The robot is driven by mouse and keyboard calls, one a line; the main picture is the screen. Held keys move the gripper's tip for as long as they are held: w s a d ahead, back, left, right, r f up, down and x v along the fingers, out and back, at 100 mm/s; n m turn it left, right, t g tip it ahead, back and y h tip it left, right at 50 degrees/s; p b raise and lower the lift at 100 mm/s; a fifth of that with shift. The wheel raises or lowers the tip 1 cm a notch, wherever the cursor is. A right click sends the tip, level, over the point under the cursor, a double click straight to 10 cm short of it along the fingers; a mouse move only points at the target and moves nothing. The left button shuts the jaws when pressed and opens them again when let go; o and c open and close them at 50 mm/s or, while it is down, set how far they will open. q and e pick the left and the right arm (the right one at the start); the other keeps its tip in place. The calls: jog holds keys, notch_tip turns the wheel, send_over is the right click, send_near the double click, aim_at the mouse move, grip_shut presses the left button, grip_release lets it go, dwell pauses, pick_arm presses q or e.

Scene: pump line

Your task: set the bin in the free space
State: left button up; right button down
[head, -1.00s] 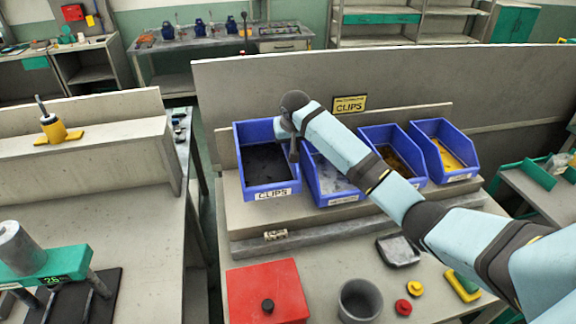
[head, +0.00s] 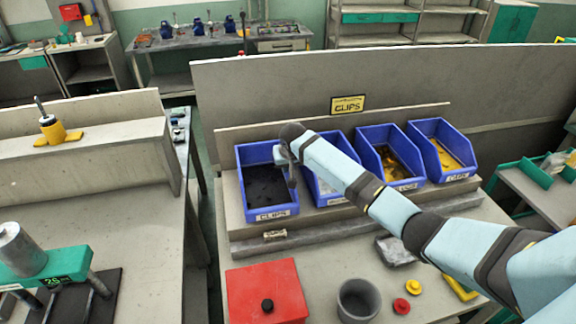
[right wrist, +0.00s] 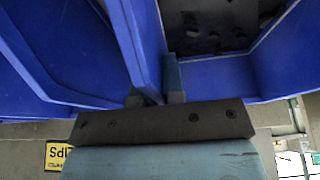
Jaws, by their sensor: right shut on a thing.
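The bin is a blue open-top bin (head: 271,213) labelled CLIPS, with dark contents, at the left end of the bin row. It looks upright and level on the grey shelf (head: 232,215), in line with the other bins; contact underneath cannot be seen. My right gripper (head: 291,178) is shut on its right side wall. In the right wrist view the fingers (right wrist: 156,88) straddle that wall, with the bin (right wrist: 210,77) and its dark pieces on the right. A CLIPS sign (head: 348,105) is on the panel behind. My left gripper is out of view.
Three more blue bins stand to the right, the nearest (head: 335,198) close beside the held bin and partly behind my arm. A red box (head: 265,290), a grey cup (head: 358,300) and red and yellow knobs (head: 401,306) stand on the bench in front.

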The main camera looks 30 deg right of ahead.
jog(key=c, duration=1.2)
grip_release()
jog(key=v, duration=1.2)
jog(key=shift+r+b, duration=0.1)
jog(key=shift+b, duration=0.25)
